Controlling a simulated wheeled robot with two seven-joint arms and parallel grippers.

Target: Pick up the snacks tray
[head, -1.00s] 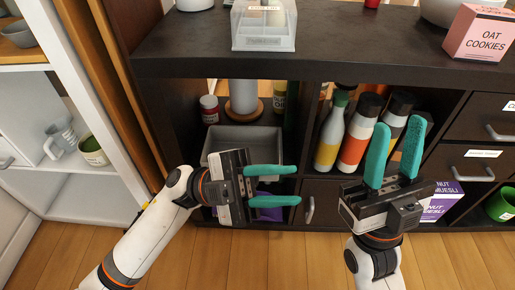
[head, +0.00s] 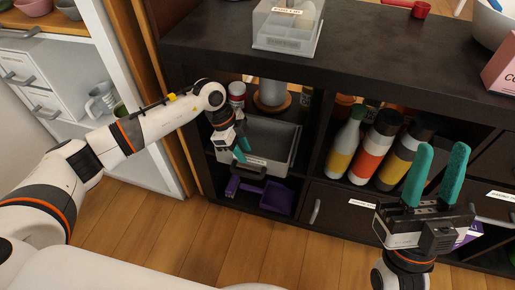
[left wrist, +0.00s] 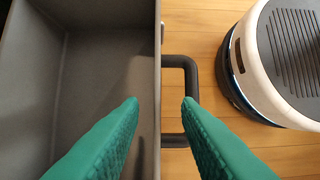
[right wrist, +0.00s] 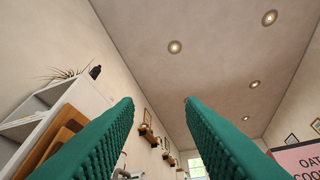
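A grey open-topped tray (head: 274,167) with a label and a dark front handle sits in the left shelf compartment; I cannot read its label. My left gripper (head: 241,153) points down at its front wall. In the left wrist view, my open fingers (left wrist: 160,102) straddle the tray's (left wrist: 100,50) front wall, one on the inner side and one on the outer side over the handle (left wrist: 191,80). The fingers look apart from the wall. My right gripper (head: 440,148) is open and empty, pointing up in front of the shelf.
A purple dustpan-like object (head: 277,198) lies below the tray. Several bottles (head: 376,146) stand in the compartment to the right. A jar (head: 237,92) and a cylinder (head: 272,92) are behind the tray. A clear box (head: 287,27) stands on the shelf top (head: 375,45).

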